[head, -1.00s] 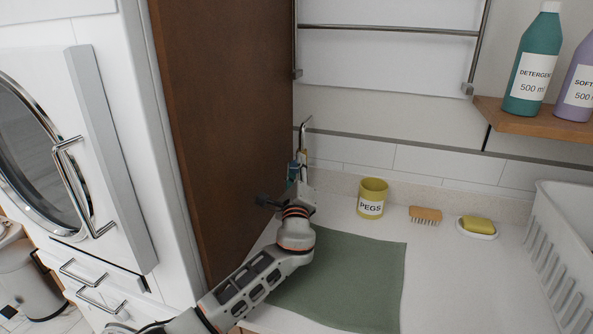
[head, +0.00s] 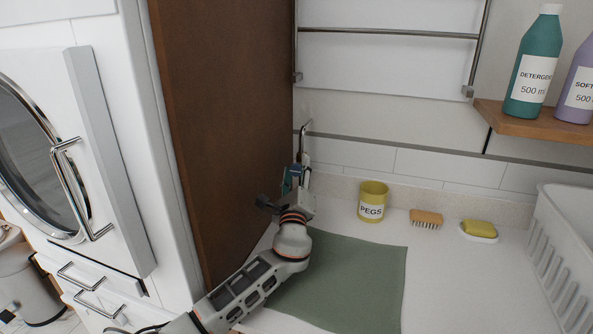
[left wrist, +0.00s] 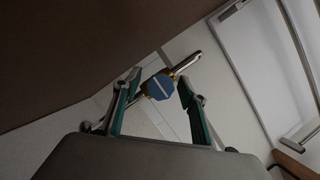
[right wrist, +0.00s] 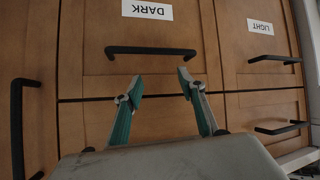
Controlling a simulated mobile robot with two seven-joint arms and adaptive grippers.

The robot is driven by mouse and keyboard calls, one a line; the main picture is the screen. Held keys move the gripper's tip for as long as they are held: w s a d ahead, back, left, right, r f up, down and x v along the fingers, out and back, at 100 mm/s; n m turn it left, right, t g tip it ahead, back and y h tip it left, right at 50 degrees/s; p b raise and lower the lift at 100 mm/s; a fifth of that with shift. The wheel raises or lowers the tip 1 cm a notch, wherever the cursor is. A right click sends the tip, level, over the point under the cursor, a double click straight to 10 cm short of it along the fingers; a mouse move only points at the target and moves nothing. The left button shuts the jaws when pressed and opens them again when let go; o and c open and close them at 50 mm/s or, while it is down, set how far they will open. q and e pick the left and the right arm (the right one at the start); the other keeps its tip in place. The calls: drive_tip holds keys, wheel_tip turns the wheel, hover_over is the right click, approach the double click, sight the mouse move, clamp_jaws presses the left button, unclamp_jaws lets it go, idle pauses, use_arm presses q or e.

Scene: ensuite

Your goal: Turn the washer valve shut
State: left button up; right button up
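The washer valve (left wrist: 159,86) shows in the left wrist view as a blue octagonal knob with a pale stripe, on a brass body with a metal pipe (left wrist: 188,63). The stripe appears to run across the pipe's line. My left gripper (left wrist: 160,79) is open, its fingertips on either side of the knob; contact cannot be made out. In the head view my left gripper (head: 291,181) is by the wall beside the brown panel, largely hiding the valve. My right gripper (right wrist: 158,90) is open and empty in front of wooden drawers.
The brown panel (head: 225,120) stands close on the left of my left gripper. A green mat (head: 345,280), a yellow pegs cup (head: 372,201), a brush (head: 426,218) and a soap dish (head: 478,236) are on the counter. A white basket (head: 560,260) stands at right.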

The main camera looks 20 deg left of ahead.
use_arm(q)
drive_tip(key=v, duration=1.2)
idle(0.4)
